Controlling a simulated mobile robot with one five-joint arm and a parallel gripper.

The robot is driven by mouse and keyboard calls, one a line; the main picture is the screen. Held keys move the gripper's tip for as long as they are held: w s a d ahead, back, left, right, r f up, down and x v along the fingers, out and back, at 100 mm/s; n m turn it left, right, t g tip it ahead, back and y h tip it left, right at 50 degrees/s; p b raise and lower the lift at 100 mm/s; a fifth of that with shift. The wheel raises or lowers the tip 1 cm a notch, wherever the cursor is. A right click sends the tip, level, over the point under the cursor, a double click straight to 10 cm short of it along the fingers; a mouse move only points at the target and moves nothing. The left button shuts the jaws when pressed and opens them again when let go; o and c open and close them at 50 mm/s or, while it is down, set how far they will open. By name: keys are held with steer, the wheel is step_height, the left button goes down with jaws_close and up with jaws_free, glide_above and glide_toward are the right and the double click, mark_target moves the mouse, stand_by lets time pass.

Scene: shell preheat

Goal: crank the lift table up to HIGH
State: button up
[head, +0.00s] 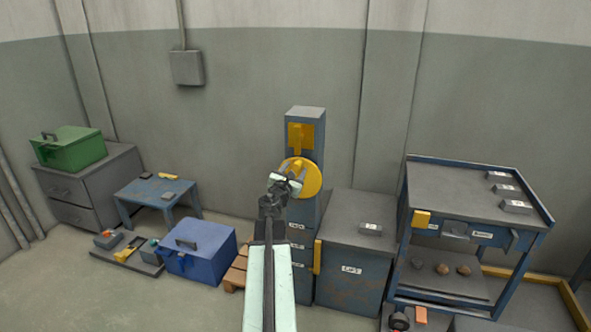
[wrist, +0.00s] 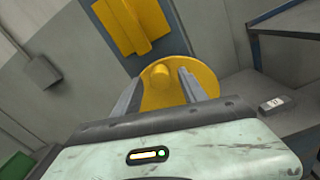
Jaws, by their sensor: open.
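A yellow round crank wheel (head: 312,178) sits on the front of a blue-grey column (head: 306,114). In the wrist view the wheel (wrist: 168,98) fills the space beyond my fingers, and its stubby yellow knob (wrist: 159,74) shows between them. My gripper (head: 288,178) is open in front of the wheel, its fingers on either side of the knob; I cannot tell whether they touch it. The grey-topped cabinet labelled LIFT (head: 349,283) stands right of the column. My arm hides part of the column and wheel.
A small grey block (head: 370,229) lies on the LIFT cabinet. A blue workbench (head: 465,190) with several blocks stands at right. A blue box (head: 203,252), a low blue table (head: 160,188) and a green box (head: 70,148) on a grey cabinet are at left.

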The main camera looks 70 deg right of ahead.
steer(key=shift+w+d, duration=0.1)
steer(key=shift+d, duration=0.95)
jaws_close()
steer(key=shift+a, duration=0.1)
stand_by(0.4)
steer(key=shift+a, duration=0.1)
steer(key=shift+w, duration=0.1)
